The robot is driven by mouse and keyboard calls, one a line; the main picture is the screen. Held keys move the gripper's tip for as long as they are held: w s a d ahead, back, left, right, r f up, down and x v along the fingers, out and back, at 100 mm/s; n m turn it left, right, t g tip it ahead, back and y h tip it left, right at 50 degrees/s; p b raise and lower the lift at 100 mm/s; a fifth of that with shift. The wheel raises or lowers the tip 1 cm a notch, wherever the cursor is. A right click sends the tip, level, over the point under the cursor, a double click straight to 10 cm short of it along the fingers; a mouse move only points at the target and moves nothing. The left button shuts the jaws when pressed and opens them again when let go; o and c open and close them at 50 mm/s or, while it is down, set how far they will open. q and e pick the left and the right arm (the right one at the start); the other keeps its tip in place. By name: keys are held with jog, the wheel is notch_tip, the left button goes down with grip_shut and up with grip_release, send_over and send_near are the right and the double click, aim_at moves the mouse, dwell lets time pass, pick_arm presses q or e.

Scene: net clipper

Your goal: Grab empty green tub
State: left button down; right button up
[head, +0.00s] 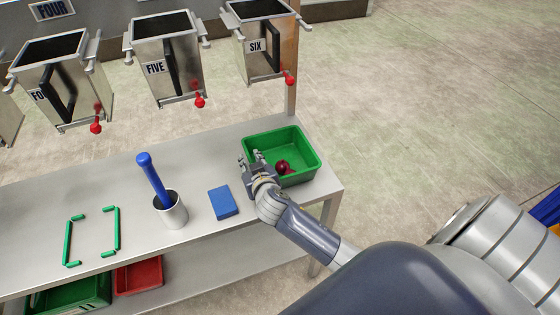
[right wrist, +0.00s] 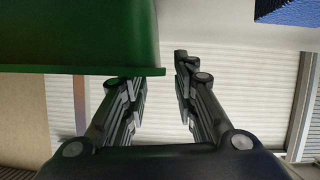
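A green tub (head: 308,145) stands on the right end of the table, with a dark red round object (head: 283,167) inside it. My right gripper (head: 256,160) is at the tub's left wall, near its front left corner. In the right wrist view the same gripper (right wrist: 158,95) is open, with a gap between its fingers. The green tub (right wrist: 70,35) fills the upper left there, its rim close to the left finger; I cannot tell whether they touch. Another green tub (head: 40,302) sits on the lower shelf, its inside partly hidden. My left gripper is not in view.
On the table (head: 110,190) are a blue block (head: 223,203), a metal cup (head: 171,213) with a blue-handled tool (head: 153,178), and a green bracket outline (head: 68,243). A red tub (head: 138,277) is on the lower shelf. Metal bins labelled FIVE (head: 155,68) and SIX (head: 255,47) stand behind.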

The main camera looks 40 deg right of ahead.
jog(key=shift+x, duration=1.1)
jog(key=shift+w+d+f, duration=0.25)
jog(key=shift+w, duration=0.15)
grip_shut()
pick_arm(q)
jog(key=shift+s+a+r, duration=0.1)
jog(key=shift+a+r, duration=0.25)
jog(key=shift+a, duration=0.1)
pick_arm(e)
jog(key=shift+r, duration=0.2)
